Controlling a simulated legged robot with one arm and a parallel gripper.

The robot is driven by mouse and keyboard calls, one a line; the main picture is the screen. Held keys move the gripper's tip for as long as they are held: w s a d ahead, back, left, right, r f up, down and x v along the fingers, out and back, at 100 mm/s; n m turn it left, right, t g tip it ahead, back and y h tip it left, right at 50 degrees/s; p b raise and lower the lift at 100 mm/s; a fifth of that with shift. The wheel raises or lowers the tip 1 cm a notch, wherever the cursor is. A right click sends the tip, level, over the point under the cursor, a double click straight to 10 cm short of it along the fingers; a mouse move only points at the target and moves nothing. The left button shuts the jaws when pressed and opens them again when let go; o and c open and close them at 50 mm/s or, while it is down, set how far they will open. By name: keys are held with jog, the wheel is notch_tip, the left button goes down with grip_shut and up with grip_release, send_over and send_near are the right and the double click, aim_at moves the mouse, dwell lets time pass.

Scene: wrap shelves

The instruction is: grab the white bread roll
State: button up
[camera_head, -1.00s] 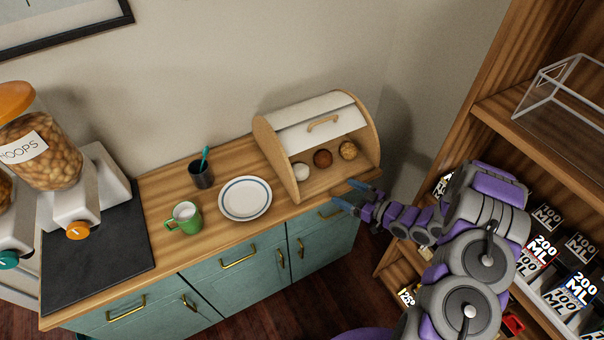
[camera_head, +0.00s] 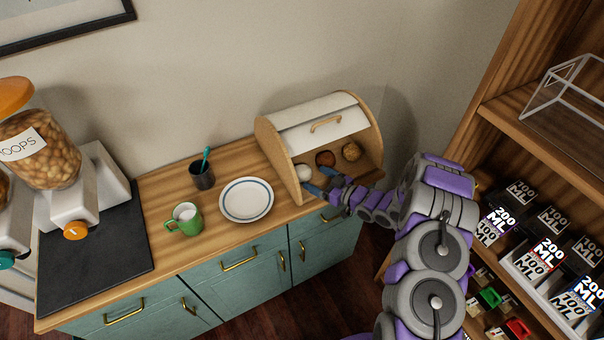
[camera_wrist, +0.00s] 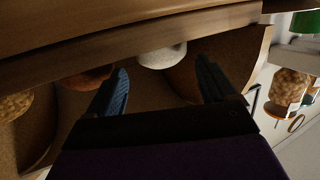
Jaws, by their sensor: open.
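The white bread roll (camera_head: 304,172) sits at the left inside the open bread box (camera_head: 289,172). It also shows in the wrist view (camera_wrist: 163,56), ahead of and between my two blue fingers, partly cut off by the wooden edge of the box. My gripper (camera_head: 323,182) is open and empty at the front opening of the bread box. In the wrist view, my gripper (camera_wrist: 162,85) has its fingers spread wide, apart from the roll. A brown roll (camera_head: 325,158) and a seeded roll (camera_head: 351,151) lie to the right of the white one.
A white plate (camera_head: 246,199), a green mug (camera_head: 185,219) and a dark cup (camera_head: 202,175) stand on the counter left of the box. Cereal dispensers (camera_head: 45,150) are at far left. A wooden shelf (camera_head: 530,130) with boxes rises on the right, near my arm.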

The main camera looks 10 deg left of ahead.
aim_at(309, 175)
jog(key=shift+b+x, duration=0.55)
jog(key=shift+x, duration=2)
jog(key=shift+f, duration=0.1)
jog(key=c, duration=0.7)
